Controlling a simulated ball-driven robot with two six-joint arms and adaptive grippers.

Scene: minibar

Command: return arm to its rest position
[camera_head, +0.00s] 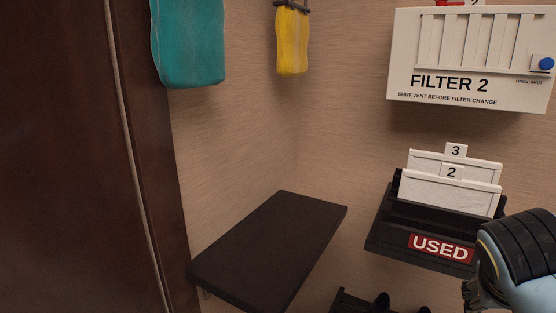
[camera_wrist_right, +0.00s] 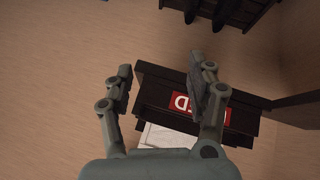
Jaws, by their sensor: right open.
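My right arm (camera_head: 515,255) comes in at the lower right corner of the head view. Only a small part of its gripper shows there, at the picture's bottom edge. In the right wrist view my right gripper (camera_wrist_right: 168,82) has its two fingers spread apart, with nothing held between them. Beyond the fingers is the dark holder with the red USED label (camera_wrist_right: 181,103), and a white card (camera_wrist_right: 165,137) shows below it. My left gripper is in neither view.
The USED holder (camera_head: 395,238) carries white cards numbered 2 (camera_head: 450,187) and 3 (camera_head: 425,160). A FILTER 2 vent box (camera_head: 470,88) is above. A bare dark shelf (camera_head: 270,245) stands left. Teal (camera_head: 188,45) and yellow (camera_head: 292,42) items hang above it. A dark panel (camera_head: 60,160) fills the left.

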